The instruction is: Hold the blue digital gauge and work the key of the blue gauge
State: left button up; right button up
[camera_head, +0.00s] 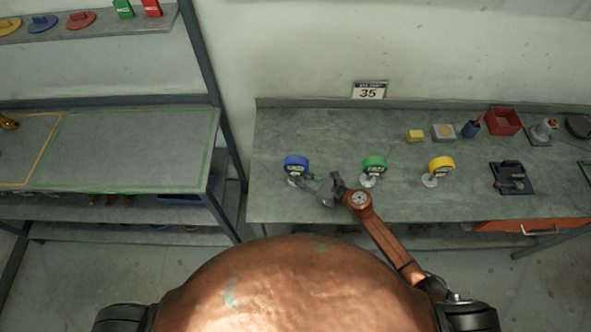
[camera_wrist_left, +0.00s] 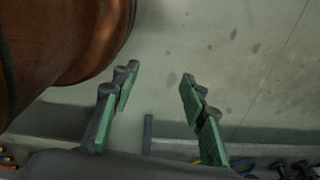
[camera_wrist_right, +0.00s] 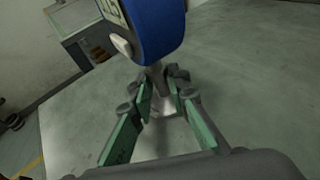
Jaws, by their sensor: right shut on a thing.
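The blue digital gauge (camera_head: 296,163) stands upright at the left part of the workbench, on a pale round base. In the right wrist view its blue head (camera_wrist_right: 158,28) fills the top, with part of the display and a pale key (camera_wrist_right: 121,45) at its left side. My right gripper (camera_head: 310,179) reaches it from the right and is shut on the gauge's stem (camera_wrist_right: 158,82) below the head. My left gripper (camera_wrist_left: 158,95) shows only in the left wrist view, open and empty, with its fingers apart over bare floor.
A green gauge (camera_head: 374,164) and a yellow gauge (camera_head: 441,164) stand to the right on the same workbench (camera_head: 320,130). A red bin (camera_head: 504,121), small blocks and a dark fixture (camera_head: 511,178) are farther right. A shelf unit (camera_head: 130,150) stands left.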

pick_arm(q)
grip_shut()
dwell(0.3)
jog(key=shift+a, duration=0.1)
dwell(1.2)
